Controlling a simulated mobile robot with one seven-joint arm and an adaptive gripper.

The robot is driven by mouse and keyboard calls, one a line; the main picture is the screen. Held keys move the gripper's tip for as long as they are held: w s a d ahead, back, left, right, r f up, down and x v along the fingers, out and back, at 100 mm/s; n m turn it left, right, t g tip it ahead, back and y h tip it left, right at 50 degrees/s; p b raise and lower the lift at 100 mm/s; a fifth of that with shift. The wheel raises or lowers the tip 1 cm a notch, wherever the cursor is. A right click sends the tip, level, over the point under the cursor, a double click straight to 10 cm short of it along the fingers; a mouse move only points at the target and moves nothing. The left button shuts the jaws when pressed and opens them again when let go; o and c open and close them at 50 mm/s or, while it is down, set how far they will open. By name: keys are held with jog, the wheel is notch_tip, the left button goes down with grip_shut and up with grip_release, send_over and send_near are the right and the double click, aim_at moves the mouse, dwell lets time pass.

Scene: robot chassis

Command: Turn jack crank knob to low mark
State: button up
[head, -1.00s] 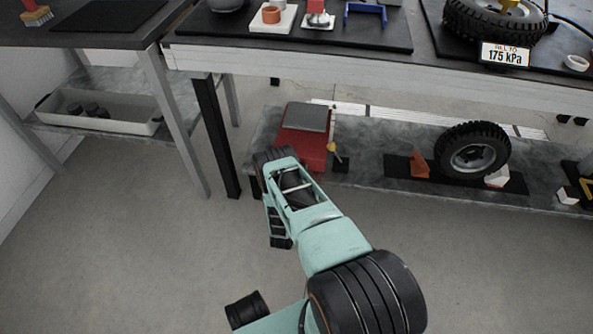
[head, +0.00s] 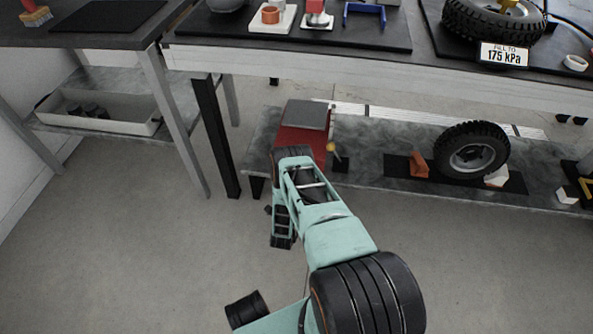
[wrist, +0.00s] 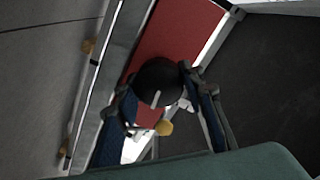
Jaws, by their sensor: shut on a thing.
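The red jack (head: 300,140) with a grey top sits on the low shelf in the head view, partly behind my arm. In the wrist view its red face (wrist: 190,30) carries a round black crank knob (wrist: 158,76) with a short white line at its lower part. My gripper (wrist: 158,95) has one finger on each side of the knob and is shut on it. The fingers are hidden behind my arm in the head view. A yellow ball (wrist: 165,128) shows just below the knob. I cannot make out the low mark.
The low shelf (head: 365,150) also bears an orange wedge (head: 418,163) and a small wheel (head: 472,150) to the right of the jack. The floor in front is clear.

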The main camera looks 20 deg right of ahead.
dwell(0.4)
jog(key=o, duration=1.2)
jog(key=shift+c, duration=0.2)
